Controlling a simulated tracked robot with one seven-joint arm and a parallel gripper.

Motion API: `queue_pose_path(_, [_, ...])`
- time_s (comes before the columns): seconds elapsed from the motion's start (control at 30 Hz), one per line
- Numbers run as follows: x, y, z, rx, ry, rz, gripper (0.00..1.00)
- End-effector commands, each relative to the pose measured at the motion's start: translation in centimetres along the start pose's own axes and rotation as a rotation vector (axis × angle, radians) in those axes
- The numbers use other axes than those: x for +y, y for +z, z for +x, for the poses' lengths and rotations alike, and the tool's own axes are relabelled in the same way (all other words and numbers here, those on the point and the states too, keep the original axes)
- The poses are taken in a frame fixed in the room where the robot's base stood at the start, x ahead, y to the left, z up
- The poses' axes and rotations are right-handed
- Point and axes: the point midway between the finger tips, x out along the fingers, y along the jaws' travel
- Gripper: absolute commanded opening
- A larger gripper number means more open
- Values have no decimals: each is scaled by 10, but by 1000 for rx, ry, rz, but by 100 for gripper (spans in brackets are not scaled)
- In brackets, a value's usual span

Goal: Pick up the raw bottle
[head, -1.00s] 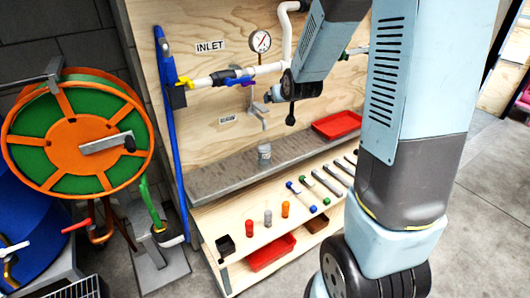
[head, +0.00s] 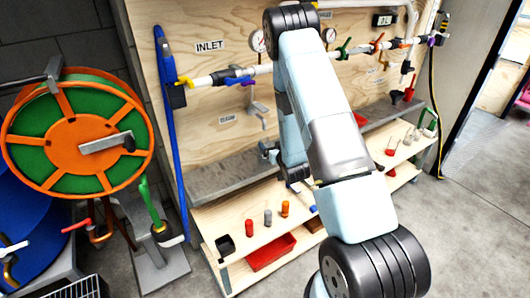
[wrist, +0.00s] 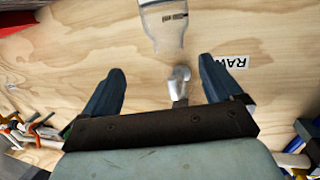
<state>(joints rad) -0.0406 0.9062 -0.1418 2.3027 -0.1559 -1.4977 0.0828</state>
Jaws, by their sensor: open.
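A clear bottle (wrist: 165,28) with a small grey marking shows at the top of the wrist view, partly cut off by the frame edge. My gripper (wrist: 162,68) is open and empty, with one dark finger on each side of the picture's middle. The bottle lies beyond the fingertips and is not between them. A metal tap (wrist: 180,84) shows between the fingers, beside a RAW label (wrist: 236,62); the picture appears upside down. In the head view my gripper (head: 268,151) is low over the grey shelf (head: 215,182), and I cannot make out the bottle there.
A plywood board (head: 205,120) with pipes and gauges (head: 257,40) stands behind the shelf. Small coloured pieces (head: 267,217) and a red tray (head: 270,252) are on the lower levels. A hose reel (head: 75,140) stands at left. Open floor (head: 475,220) is at right.

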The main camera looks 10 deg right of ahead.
Motion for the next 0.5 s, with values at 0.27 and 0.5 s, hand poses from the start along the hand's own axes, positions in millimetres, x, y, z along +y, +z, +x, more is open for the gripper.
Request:
queue_pose_path(0.27, [-6,65,-20,100,-43,10,93])
queue_pose_path(0.5, [-8,86,-31,148,-62,16,93])
